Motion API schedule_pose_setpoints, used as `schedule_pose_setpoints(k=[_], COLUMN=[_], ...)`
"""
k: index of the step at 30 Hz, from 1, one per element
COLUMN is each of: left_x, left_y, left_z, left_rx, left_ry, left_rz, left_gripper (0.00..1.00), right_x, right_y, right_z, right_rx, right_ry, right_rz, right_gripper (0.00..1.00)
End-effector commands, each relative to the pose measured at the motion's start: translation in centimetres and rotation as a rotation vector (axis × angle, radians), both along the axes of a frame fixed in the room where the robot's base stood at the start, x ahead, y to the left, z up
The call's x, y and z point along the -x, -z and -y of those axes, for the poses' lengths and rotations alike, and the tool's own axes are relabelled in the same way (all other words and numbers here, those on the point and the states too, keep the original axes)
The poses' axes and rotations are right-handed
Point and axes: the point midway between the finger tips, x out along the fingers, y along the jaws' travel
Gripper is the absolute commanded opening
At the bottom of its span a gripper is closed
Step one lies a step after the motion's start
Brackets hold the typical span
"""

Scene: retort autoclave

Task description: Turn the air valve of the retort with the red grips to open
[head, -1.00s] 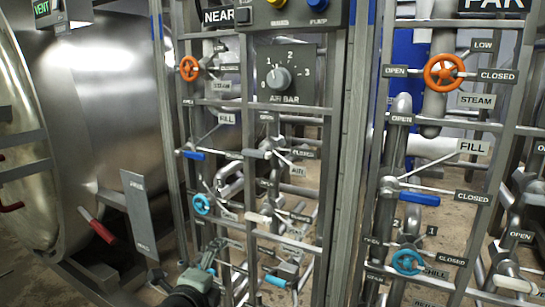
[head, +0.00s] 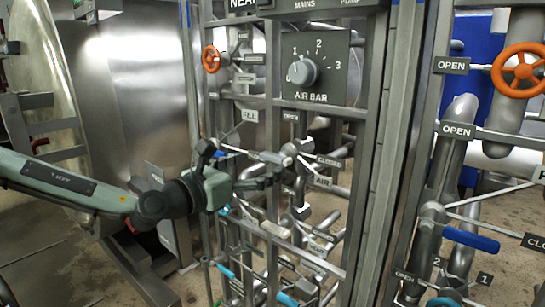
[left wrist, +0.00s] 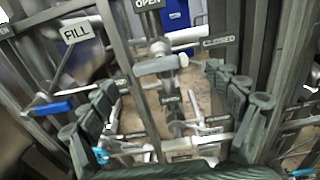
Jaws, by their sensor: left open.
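The air valve has a pale grey lever (head: 268,157) below an OPEN label (head: 290,117), with CLOSED (head: 329,162) and AIR (head: 322,181) labels to its right. In the left wrist view the lever (left wrist: 160,66) lies roughly level, below OPEN (left wrist: 146,3) and left of CLOSED (left wrist: 219,41). My left gripper (head: 275,178) is open and empty, just in front of and below the lever. Its fingers (left wrist: 168,105) stand apart on either side in the left wrist view, not touching the lever. The retort (head: 130,105) with a red grip (head: 40,143) stands at left. My right gripper is not in view.
The same panel holds an orange handwheel (head: 211,59), an AIR BAR dial (head: 302,72) and a blue fill lever (left wrist: 53,108). Frame bars and pipes crowd around the gripper. A second panel with an orange handwheel (head: 522,70) stands at right.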

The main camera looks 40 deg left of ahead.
Motion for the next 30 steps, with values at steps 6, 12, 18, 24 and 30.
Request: schedule_pose_setpoints(k=[6, 12, 18, 24, 30], left_x=[-3.0, -4.1, -4.3, -4.2, -4.2], left_y=[-0.1, 0.0, 0.0, 0.0, 0.0], left_z=[0.3, 0.3, 0.3, 0.3, 0.3], left_rx=[0.007, 0.004, 0.004, 0.004, 0.004], left_ry=[-0.001, -0.002, -0.002, -0.002, -0.002], left_rz=[0.000, 0.000, 0.000, 0.000, 0.000], left_gripper=[0.90, 0.90, 0.90, 0.75, 0.50], right_x=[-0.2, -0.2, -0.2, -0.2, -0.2], right_y=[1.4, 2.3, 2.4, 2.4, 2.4], right_z=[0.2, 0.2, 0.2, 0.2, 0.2], right_rx=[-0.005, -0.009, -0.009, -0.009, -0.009], right_ry=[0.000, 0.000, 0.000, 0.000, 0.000], right_rz=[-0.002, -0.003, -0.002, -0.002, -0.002], right_gripper=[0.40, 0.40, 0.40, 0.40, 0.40])
